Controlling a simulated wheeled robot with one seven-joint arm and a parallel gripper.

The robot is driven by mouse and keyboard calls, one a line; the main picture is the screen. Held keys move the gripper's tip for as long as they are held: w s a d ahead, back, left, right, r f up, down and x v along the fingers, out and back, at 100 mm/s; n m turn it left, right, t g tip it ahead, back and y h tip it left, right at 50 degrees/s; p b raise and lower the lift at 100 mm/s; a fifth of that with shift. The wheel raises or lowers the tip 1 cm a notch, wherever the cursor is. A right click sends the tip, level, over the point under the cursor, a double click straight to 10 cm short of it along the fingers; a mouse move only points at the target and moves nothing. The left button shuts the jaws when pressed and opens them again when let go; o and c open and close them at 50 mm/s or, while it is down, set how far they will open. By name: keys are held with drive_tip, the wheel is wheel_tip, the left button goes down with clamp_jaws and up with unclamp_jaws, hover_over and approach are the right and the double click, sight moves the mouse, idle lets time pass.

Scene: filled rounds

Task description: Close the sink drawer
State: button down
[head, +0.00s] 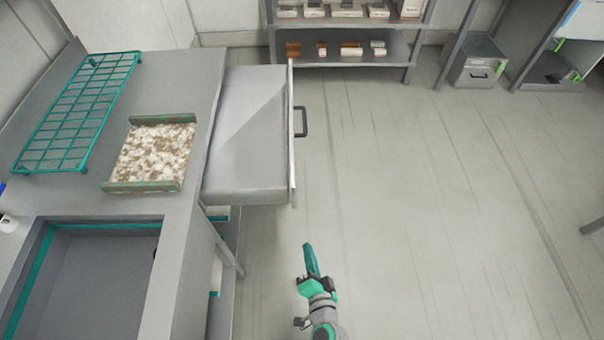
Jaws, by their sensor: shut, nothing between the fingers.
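The sink drawer (247,140) is pulled out to the right from under the grey counter. Its inside looks empty. Its front panel (291,135) is seen nearly edge-on, with a dark handle (301,121) on the outer side. My gripper (308,246) is shut and empty. In the picture it is below and slightly right of the drawer's near front corner, apart from the drawer, over the floor side of the counter.
The counter holds a green wire rack (78,110) and a speckled tray (152,155). A sink basin (85,285) is at the lower left. Shelves (345,48) and a grey bin (478,62) stand at the back. The floor (440,200) to the right is clear.

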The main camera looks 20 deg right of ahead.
drive_tip(key=w+d+r+m+t+y, duration=0.1)
drive_tip(key=w+d+r+m+t, duration=0.1)
drive_tip(key=w+d+r+m, duration=0.3)
drive_tip(key=w+d+r+t, duration=0.2)
drive_tip(key=w+d, duration=0.2)
drive_tip(key=w, duration=0.3)
drive_tip(key=w+a, duration=0.3)
drive_tip(key=w, duration=0.8)
drive_tip(key=shift+w+a, duration=0.15)
drive_tip(key=shift+a, duration=0.2)
